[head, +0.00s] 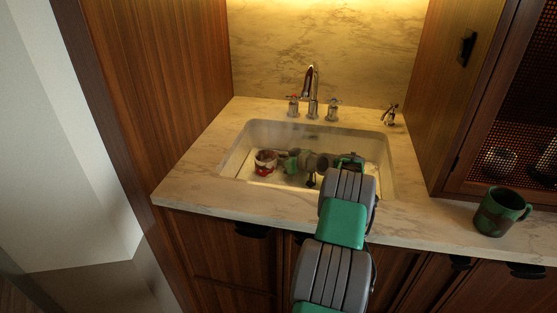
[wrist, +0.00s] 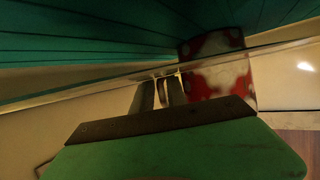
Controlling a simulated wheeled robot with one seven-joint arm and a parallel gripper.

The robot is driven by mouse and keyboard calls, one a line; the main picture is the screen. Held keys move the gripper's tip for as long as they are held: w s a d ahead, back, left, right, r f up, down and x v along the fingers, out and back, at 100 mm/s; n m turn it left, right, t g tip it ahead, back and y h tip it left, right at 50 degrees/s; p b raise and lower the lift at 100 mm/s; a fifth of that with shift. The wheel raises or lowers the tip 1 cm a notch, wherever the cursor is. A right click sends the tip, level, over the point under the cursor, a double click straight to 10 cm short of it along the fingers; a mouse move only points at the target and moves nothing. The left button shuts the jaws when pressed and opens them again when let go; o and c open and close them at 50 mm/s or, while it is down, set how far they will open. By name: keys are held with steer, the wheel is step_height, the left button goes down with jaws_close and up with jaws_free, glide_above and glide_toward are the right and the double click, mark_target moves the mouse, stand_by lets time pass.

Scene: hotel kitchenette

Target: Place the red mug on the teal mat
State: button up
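The red mug (head: 265,163), red with pale patches, is in the left part of the sink. It also shows in the wrist view (wrist: 217,66), just right of my fingers. My gripper (head: 282,162) reaches in from the right and is beside the mug. In the wrist view my gripper (wrist: 160,92) has two grey fingers with a narrow gap and a thin pale shape between them. I cannot tell whether that is the handle or whether the fingers grip it. A teal, dark-lined surface (wrist: 80,45), which looks like the teal mat, fills the upper wrist view. I cannot pick it out in the head view.
The sink (head: 252,132) has raised walls around my gripper. A faucet (head: 312,90) with two handles stands behind it, and a small metal fixture (head: 390,115) to its right. A dark green and brown mug (head: 500,212) stands on the right counter. The left counter (head: 195,175) is clear.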

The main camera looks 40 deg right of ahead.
steer(key=shift+o, duration=1.2)
steer(key=shift+r+p, duration=0.35)
steer(key=shift+p, duration=0.05)
steer(key=v, duration=1.2)
steer(key=shift+b, duration=0.4)
